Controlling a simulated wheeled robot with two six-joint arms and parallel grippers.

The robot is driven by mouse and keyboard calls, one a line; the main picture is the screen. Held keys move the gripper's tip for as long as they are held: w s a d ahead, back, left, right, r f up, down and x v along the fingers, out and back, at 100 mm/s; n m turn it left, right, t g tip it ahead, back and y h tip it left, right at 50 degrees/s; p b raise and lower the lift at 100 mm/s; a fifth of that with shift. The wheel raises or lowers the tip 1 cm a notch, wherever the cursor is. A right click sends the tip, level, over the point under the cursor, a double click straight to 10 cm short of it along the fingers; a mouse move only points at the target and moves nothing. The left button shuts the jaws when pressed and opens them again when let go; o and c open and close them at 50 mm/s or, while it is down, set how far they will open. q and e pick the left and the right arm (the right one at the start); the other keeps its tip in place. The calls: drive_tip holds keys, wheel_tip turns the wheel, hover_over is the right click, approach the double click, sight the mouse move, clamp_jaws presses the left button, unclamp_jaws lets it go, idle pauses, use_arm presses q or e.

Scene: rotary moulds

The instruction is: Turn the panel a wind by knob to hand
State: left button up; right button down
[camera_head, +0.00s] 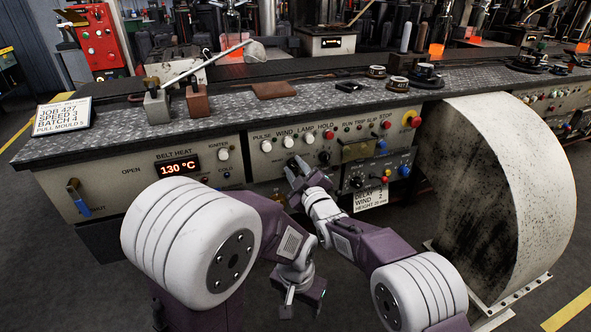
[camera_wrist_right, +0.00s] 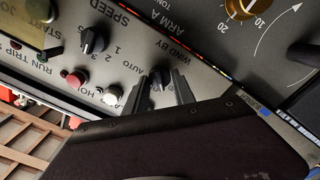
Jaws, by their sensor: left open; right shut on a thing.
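The wind by knob (camera_wrist_right: 160,76) is small and black, below the WIND BY lettering on the grey panel in the right wrist view. The AUTO mark is beside it; I cannot read where its pointer stands. My right gripper (camera_wrist_right: 162,92) has its two dark fingers on either side of this knob, shut on it. In the head view the right gripper (camera_head: 296,170) is against the panel front and hides the knob. My left gripper (camera_head: 302,303) is lower, open and empty, hanging in front of the bench and apart from the panel.
Close to the held knob are a black speed knob (camera_wrist_right: 93,40), a red button (camera_wrist_right: 73,78) and a white button (camera_wrist_right: 112,95). A brass dial (camera_wrist_right: 240,8) is farther along. A large pale drum (camera_head: 540,150) stands right of the panel. Floor in front is clear.

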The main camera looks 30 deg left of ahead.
idle(0.5)
drive_tip(key=c, duration=1.1)
unclamp_jaws()
drive_tip(key=shift+o, duration=0.2)
drive_tip(key=shift+s, duration=0.1)
drive_tip(key=shift+s+d, duration=0.2)
drive_tip(key=shift+d, duration=0.1)
drive_tip(key=p+v, duration=0.1)
drive_tip(key=v, duration=0.7)
drive_tip(key=shift+s+d, duration=0.1)
drive_tip(key=shift+d, duration=0.05)
